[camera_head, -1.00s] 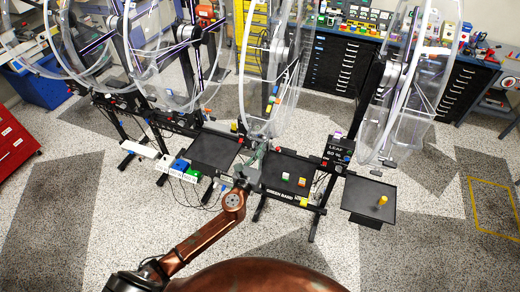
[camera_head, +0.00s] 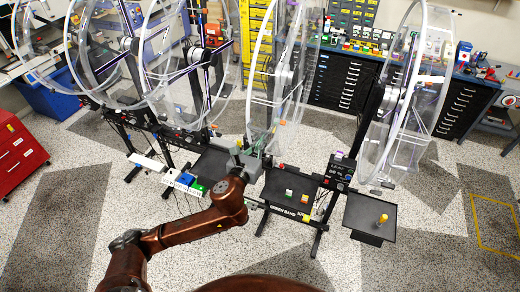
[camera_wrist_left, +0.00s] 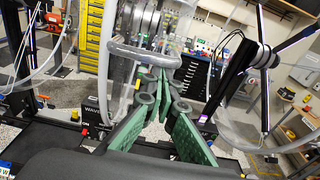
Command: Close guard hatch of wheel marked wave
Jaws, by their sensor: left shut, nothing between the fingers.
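A black control box marked WAVE (camera_wrist_left: 94,113) shows at the left in the left wrist view. A clear wheel (camera_head: 285,75) stands behind my left gripper (camera_head: 256,152) in the head view. In the wrist view, a thick clear curved edge (camera_wrist_left: 143,53) crosses just beyond the green fingers of my left gripper (camera_wrist_left: 160,78). It may be part of the guard; I cannot tell whether it is the hatch or whether they touch. The left gripper is shut and empty. In the head view my gripper hides the WAVE box. My right gripper is not in view.
Another clear wheel (camera_head: 402,105) stands to the right, with a black tray (camera_head: 360,215) holding a yellow object (camera_head: 383,219). More clear wheels (camera_head: 165,60) stand at left. The floor in front is open.

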